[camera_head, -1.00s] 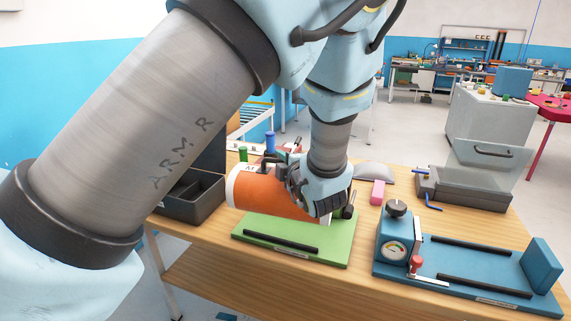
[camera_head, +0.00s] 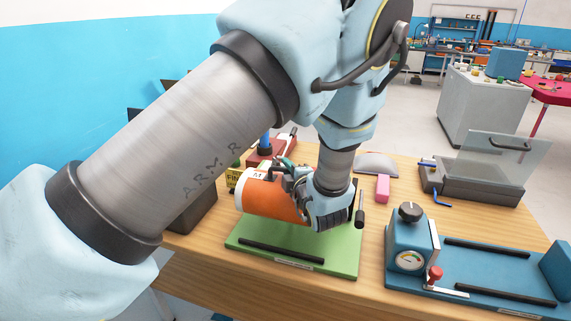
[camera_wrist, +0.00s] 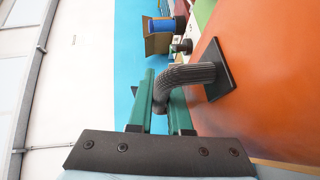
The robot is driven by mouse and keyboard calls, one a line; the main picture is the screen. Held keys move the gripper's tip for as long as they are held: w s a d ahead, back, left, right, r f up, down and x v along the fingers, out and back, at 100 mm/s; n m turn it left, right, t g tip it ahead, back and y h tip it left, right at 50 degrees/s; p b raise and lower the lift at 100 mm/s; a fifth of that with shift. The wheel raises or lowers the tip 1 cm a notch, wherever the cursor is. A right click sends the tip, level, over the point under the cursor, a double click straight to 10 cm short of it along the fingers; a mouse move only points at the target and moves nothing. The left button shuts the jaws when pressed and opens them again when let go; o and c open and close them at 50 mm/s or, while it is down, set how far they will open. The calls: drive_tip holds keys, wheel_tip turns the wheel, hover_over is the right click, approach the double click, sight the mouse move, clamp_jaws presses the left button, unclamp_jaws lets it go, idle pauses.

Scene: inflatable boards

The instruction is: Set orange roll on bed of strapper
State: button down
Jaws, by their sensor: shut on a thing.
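The orange roll (camera_head: 264,202) has white ends and lies on its side at or just above the green board (camera_head: 342,262); I cannot tell whether it touches. My gripper is shut on the roll's black handle; in the wrist view its green fingers (camera_wrist: 163,103) close around the ribbed handle (camera_wrist: 188,75), and the orange surface (camera_wrist: 270,95) fills the right side. The strapper (camera_head: 420,240) is the blue device to the right, with a dial, a red-knobbed lever and a black knob. Its flat blue bed (camera_head: 485,272) has two black rails and is empty. My wrist hides part of the roll.
A pink block (camera_head: 382,188) and a grey rounded object (camera_head: 376,164) lie behind the board. A grey tray with a clear lid (camera_head: 470,184) stands at the back right. A yellow label (camera_head: 233,178) and a dark box (camera_head: 190,212) are left of the roll.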

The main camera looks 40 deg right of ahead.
drive_tip(key=shift+f, duration=0.8)
drive_tip(key=shift+f+b, duration=1.2)
drive_tip(key=shift+f, duration=1.2)
drive_tip(key=shift+f+b, duration=0.3)
drive_tip(key=shift+f, duration=0.2)
drive_tip(key=c, duration=0.8)
unclamp_jaws()
drive_tip(key=shift+c, duration=0.2)
drive_tip(key=shift+o, duration=0.4)
drive_tip(key=shift+f, duration=0.2)
drive_tip(key=shift+s+a+b, duration=0.2)
drive_tip(key=shift+s+b, duration=0.1)
drive_tip(key=shift+s, duration=0.25)
drive_tip(key=b+v, duration=0.3)
drive_tip(key=v, duration=0.6)
drive_tip(key=shift+s+r, duration=0.3)
drive_tip(key=shift+r, duration=0.05)
